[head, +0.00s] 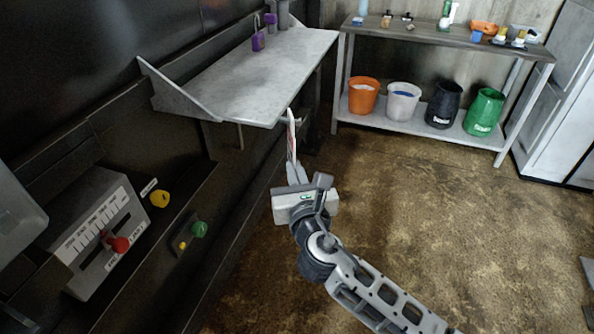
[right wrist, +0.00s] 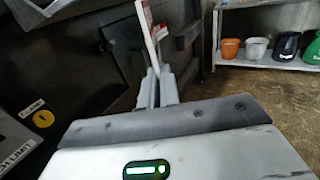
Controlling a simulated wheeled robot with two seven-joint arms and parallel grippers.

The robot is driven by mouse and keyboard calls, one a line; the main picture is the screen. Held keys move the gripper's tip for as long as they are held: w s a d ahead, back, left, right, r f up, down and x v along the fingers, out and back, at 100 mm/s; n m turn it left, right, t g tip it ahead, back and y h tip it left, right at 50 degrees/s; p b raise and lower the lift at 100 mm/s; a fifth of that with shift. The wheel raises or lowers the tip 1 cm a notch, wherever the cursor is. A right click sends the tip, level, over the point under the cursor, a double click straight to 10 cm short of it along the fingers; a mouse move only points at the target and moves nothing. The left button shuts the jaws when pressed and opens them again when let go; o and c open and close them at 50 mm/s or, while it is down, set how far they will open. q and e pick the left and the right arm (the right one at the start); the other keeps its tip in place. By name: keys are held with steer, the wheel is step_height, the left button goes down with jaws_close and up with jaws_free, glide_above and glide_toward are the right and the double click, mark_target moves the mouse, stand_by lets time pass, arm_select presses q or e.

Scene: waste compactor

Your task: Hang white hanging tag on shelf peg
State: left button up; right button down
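The white hanging tag (head: 291,138) is upright in the fingers of my right gripper (head: 294,168), just beyond the front right corner of the grey shelf (head: 255,75). In the right wrist view the tag (right wrist: 147,28), with red markings, rises from between the two fingertips (right wrist: 157,75). The fingers are closed on its lower end. A thin short piece (head: 240,137) hangs below the shelf's front edge; I cannot tell whether it is the peg. My left gripper is not in view.
A control box with a red knob (head: 118,244) is at the left, near yellow (head: 160,198) and green (head: 199,229) knobs. A purple lock (head: 258,42) is at the shelf's back. A table (head: 450,42) with buckets below stands behind. Open floor lies right.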

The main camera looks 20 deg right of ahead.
stand_by(0.3)
steer(key=c, duration=1.6)
jaws_free()
steer(key=shift+o, duration=0.2)
steer(key=shift+s, duration=0.1)
